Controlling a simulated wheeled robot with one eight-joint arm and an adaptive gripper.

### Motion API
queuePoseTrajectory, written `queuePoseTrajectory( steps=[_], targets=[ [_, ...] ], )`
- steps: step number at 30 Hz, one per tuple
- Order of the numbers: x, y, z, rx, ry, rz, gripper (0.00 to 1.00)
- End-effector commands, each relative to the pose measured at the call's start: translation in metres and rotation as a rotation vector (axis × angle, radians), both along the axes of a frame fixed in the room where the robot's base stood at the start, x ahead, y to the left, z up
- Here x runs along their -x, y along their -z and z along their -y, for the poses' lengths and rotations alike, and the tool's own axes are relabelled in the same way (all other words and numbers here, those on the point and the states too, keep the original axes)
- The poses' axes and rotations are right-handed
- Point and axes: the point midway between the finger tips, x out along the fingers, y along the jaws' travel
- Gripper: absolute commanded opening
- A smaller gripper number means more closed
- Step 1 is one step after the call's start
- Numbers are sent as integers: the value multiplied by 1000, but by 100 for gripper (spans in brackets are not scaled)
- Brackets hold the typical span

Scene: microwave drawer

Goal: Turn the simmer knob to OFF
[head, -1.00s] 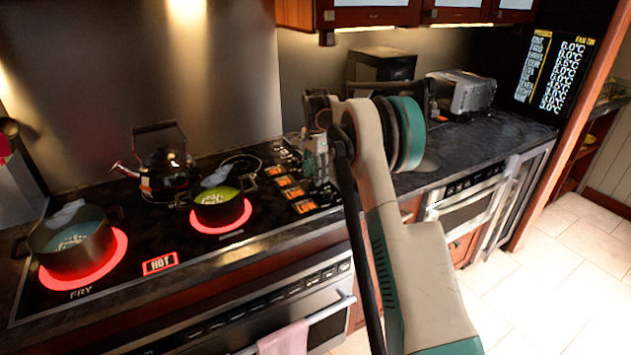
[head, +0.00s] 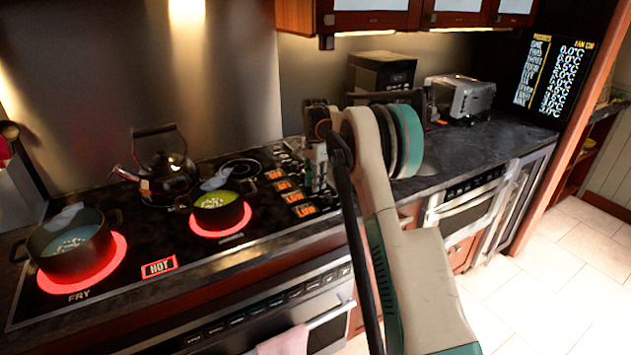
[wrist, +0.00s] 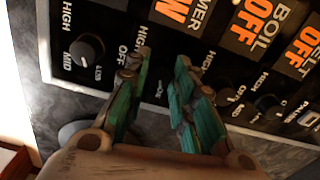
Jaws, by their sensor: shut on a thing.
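My gripper (wrist: 162,88) is over the dark knob panel, its two teal fingers apart with a narrow dark gap between them. The simmer knob sits in that gap and is hard to make out; the fingers close on it from both sides. HIGH, OFF and LOW labels show around the left finger. Above it, the simmer display (wrist: 172,8) is partly cut off, with an orange W showing next to the letters MER. In the head view my gripper (head: 316,178) reaches down at the right end of the cooktop, and my arm hides the knob there.
Another knob (wrist: 88,48) stands left of the fingers, and more knobs (wrist: 268,103) are close on the right. Further left on the cooktop are a green-filled pot (head: 220,212), a kettle (head: 165,178) and a larger pot (head: 72,250), with red glowing burners.

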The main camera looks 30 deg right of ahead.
Motion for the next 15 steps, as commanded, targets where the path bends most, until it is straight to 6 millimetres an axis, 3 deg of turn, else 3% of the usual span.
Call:
queuePoseTrajectory(
  steps=[8,15],
  targets=[
    [0,-2,0,1,-108,1,0],
    [0,-2,0,1,-306,1,0]
  ],
)
